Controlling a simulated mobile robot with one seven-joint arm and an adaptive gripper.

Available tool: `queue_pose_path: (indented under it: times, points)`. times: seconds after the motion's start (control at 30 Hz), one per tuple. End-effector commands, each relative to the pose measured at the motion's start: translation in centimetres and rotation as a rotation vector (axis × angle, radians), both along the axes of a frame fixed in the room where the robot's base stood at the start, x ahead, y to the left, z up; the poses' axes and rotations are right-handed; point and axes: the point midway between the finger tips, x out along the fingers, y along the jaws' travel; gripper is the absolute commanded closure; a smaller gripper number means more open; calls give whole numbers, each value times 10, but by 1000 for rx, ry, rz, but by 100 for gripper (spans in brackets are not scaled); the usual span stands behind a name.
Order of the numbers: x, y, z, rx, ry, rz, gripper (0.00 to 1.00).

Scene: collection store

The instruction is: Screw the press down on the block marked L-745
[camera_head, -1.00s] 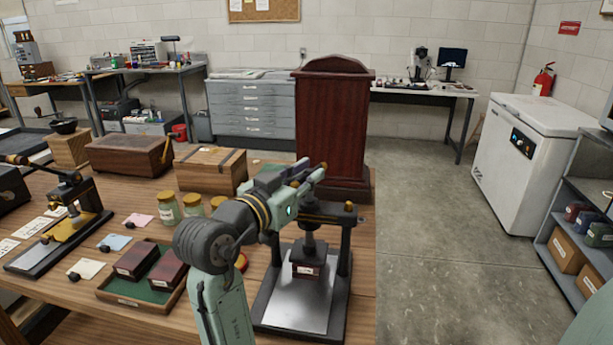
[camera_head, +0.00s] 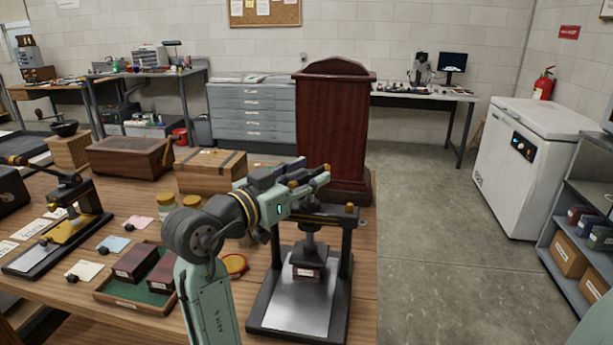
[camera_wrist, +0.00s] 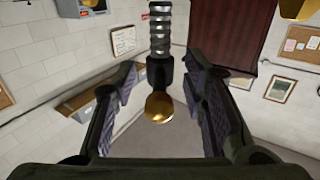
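The press (camera_head: 343,262) stands at the table's right front, with a steel bed and a dark crosspiece. A dark red block (camera_head: 307,274) with a white label sits on the bed under the press foot (camera_head: 309,249); the label is too small to read. I cannot tell whether the foot touches it. My gripper (camera_head: 312,178) is at the top of the press, above the crosspiece. The wrist view shows its fingers (camera_wrist: 160,108) apart, with a threaded screw (camera_wrist: 160,30) and a brass ball (camera_wrist: 159,107) in line with the gap. No finger visibly touches the ball.
A green-lined tray (camera_head: 150,303) left of the press holds two dark red blocks (camera_head: 137,262). A second press (camera_head: 72,225) is at far left. A tall dark red cabinet (camera_head: 333,130) rises behind.

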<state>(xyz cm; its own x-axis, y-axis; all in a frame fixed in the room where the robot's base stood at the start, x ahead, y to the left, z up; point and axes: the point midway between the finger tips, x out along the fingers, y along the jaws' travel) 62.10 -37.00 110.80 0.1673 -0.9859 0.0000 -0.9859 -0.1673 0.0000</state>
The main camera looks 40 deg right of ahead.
Motion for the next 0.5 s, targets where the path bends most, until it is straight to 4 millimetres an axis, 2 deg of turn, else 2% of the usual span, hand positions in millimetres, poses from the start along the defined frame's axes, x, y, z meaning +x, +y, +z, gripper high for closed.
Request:
queue_pose_path:
  times: [0.27,0.37,0.5]
  points:
    - [0,6,0,-1,0,3,61]
    - [-2,20,0,-2,0,4,61]
    - [-7,49,0,-1,-1,6,61]
